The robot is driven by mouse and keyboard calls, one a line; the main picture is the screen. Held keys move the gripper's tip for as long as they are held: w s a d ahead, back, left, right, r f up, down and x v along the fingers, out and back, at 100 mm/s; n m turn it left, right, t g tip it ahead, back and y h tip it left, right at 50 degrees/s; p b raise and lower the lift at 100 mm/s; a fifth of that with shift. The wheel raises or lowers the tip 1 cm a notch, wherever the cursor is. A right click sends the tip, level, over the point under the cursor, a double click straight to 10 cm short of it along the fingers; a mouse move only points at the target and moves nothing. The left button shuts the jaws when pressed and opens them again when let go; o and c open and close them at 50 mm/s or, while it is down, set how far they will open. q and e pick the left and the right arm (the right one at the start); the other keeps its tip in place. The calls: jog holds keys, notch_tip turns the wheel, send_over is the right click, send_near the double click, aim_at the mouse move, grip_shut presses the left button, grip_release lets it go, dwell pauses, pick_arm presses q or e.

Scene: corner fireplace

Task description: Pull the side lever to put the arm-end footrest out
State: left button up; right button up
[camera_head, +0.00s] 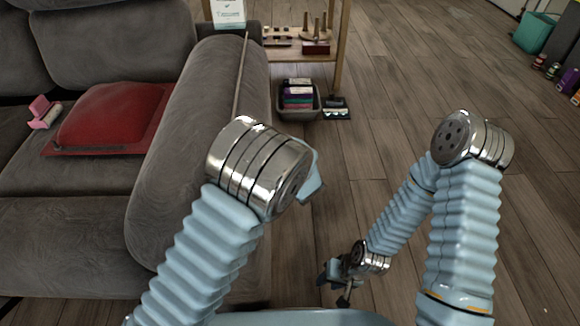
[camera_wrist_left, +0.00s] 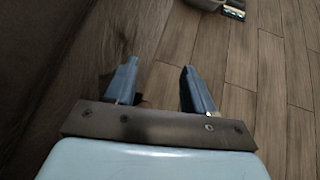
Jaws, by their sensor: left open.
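The grey sofa (camera_head: 165,205) fills the left of the head view, with its rounded arm end toward my left arm. The sofa's dark side (camera_wrist_left: 55,60) also fills the left of the left wrist view. I see no side lever or footrest in either view. My left gripper (camera_wrist_left: 157,72) is open and empty beside that side, above the floor. In the head view my own left arm hides it. My right gripper (camera_head: 340,279) hangs low over the floor, away from the sofa; its jaws are too small to read.
A thin pale rod (camera_head: 241,78) lies along the sofa arm. A red cushion (camera_head: 110,115) and a pink item (camera_head: 45,112) are on the seat. Beyond the arm stand a wooden shelf (camera_head: 341,45) and a grey bin (camera_head: 299,112). The wood floor (camera_head: 400,95) to the right is mostly clear.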

pick_arm(q)
jog(key=v, duration=0.5)
jog(key=shift+s+r, duration=0.2)
jog(key=shift+s, duration=0.1)
jog(key=shift+s, duration=0.1)
